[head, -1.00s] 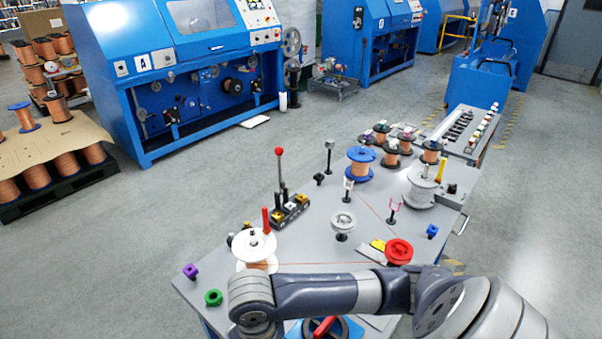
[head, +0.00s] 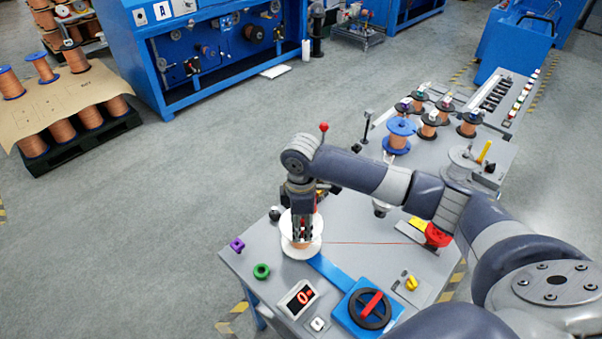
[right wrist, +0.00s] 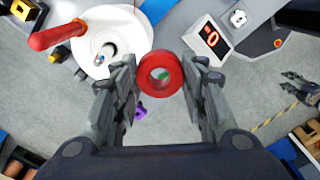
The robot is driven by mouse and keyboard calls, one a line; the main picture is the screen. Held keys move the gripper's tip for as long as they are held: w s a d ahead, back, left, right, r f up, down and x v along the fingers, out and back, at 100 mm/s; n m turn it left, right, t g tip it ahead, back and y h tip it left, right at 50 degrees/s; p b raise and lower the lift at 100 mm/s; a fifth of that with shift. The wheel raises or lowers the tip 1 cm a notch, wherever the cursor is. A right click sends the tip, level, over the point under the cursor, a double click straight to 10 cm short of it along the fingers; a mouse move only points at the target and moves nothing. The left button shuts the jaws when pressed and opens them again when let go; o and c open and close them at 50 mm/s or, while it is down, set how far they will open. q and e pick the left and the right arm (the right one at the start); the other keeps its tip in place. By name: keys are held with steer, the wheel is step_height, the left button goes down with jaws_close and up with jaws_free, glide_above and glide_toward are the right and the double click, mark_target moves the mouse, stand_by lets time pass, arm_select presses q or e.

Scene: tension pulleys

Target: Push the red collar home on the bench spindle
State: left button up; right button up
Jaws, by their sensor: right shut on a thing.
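My right gripper (head: 302,238) is over the white-flanged spool (head: 288,250) at the near left of the bench. In the right wrist view the same gripper (right wrist: 160,82) is shut on the red collar (right wrist: 160,56). The collar is a ring, and green shows through its hole. The metal spindle end (right wrist: 108,50) stands in the middle of the white spool flange (right wrist: 128,20). In that view the collar appears beside the spindle, not around it. The head view hides the collar. My left gripper (right wrist: 288,84) shows small at the right wrist view's edge, its fingers apart.
A purple part (head: 237,245) and a green ring (head: 261,271) lie near the bench's left edge. A red lever handle (right wrist: 56,34) rises close to the spool. A wire runs right.

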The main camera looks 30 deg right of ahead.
arm_select(q)
steer(key=w+r+p, duration=0.3)
steer(key=w+r, duration=0.1)
arm_select(e)
steer(key=w+d+r+n, duration=0.1)
steer(key=w, duration=0.1)
steer(key=w+d+r+n+b, duration=0.1)
steer(key=w+r+n, duration=0.1)
steer(key=w+d+r+n, duration=0.1)
steer(key=w+r+n, duration=0.1)
steer(key=w, duration=0.1)
steer(key=shift+d, duration=0.25)
arm_select(q)
step_height(320, 180, down, 8)
steer(key=s+b, duration=0.1)
steer(key=b, duration=0.5)
steer(key=shift+s+a+r+b, duration=0.15)
steer(key=shift+s+r+b, duration=0.05)
steer(key=shift+b, duration=0.15)
arm_select(e)
step_height(320, 180, down, 6)
steer(key=shift+r, duration=0.2)
arm_select(q)
steer(key=shift+r, duration=0.25)
steer(key=shift+r+p, duration=0.1)
steer(key=shift+p, duration=0.25)
arm_select(e)
steer(key=shift+d+f, duration=0.1)
steer(key=shift+f, duration=0.05)
